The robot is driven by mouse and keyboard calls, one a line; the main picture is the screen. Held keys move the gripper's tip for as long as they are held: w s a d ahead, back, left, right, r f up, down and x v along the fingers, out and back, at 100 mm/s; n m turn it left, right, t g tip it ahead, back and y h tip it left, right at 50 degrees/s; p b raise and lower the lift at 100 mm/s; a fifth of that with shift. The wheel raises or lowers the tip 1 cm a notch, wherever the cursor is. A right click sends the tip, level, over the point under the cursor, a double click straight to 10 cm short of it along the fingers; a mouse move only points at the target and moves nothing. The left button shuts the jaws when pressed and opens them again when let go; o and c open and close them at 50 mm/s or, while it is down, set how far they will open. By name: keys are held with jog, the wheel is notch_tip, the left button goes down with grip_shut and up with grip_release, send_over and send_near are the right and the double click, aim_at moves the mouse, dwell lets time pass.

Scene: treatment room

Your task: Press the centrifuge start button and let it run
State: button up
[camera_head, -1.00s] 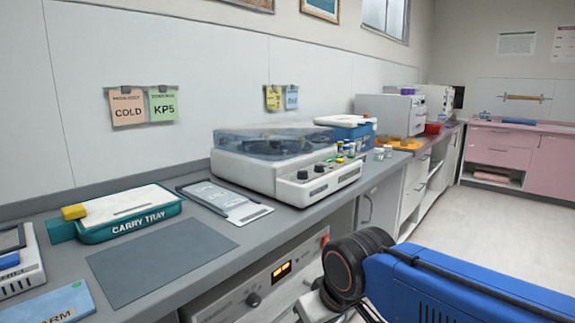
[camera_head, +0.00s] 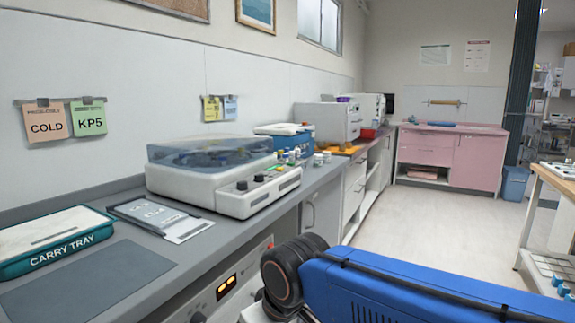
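The centrifuge (camera_head: 195,187) is a white benchtop machine on the grey counter, left of the picture's middle. Its clear bluish lid (camera_head: 180,150) looks closed, with a dark rotor and small coloured caps faintly visible beneath. The sloping front panel (camera_head: 264,193) faces right and carries dark round knobs (camera_head: 242,185) and small coloured controls too small to tell apart for certain. My blue arm link and dark joint fill the lower right, in front of the counter. My gripper is out of view.
A carry tray (camera_head: 52,247), a clipboard (camera_head: 160,213) and a dark mat (camera_head: 85,287) lie left of the centrifuge. Small capped vials (camera_head: 291,156) and a blue box (camera_head: 284,136) stand behind it. Open floor (camera_head: 430,225) lies right; a wooden table (camera_head: 560,185) stands at the right edge.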

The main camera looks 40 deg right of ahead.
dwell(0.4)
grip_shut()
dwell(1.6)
